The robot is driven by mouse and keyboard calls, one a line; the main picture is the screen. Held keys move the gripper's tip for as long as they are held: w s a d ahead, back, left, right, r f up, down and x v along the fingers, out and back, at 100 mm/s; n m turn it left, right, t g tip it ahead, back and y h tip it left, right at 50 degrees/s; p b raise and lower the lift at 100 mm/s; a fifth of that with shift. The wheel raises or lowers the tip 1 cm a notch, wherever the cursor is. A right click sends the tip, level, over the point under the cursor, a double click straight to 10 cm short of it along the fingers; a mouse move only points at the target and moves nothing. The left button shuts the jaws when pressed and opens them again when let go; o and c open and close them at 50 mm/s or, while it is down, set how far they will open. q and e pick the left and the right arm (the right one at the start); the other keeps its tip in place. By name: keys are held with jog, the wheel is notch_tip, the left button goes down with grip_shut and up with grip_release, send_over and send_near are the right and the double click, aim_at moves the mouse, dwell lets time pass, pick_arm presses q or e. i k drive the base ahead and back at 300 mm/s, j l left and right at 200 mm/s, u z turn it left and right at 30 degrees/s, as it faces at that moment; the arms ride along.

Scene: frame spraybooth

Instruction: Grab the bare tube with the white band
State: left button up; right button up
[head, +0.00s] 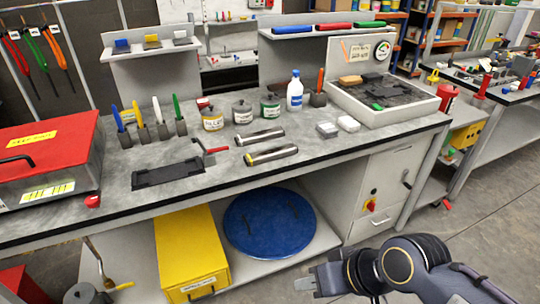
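Two bare metal tubes lie on the grey workbench (220,170), roughly parallel. My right gripper (305,284) is low in front of the bench at the bottom of the head view, well apart from both tubes. Nothing shows between its fingers, and their gap is too unclear to judge. My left gripper is not in view.
A black tray (166,174) and a red-handled tool (213,151) lie left of the tubes. Labelled pots (242,112) and a white bottle (295,91) stand behind. A red-lidded box (45,150) is at the left. The bench front right of the tubes is clear.

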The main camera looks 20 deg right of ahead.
aim_at(254, 137)
jog(key=i, duration=0.65)
jog(key=i+j+z, duration=0.15)
jog(key=i, duration=0.5)
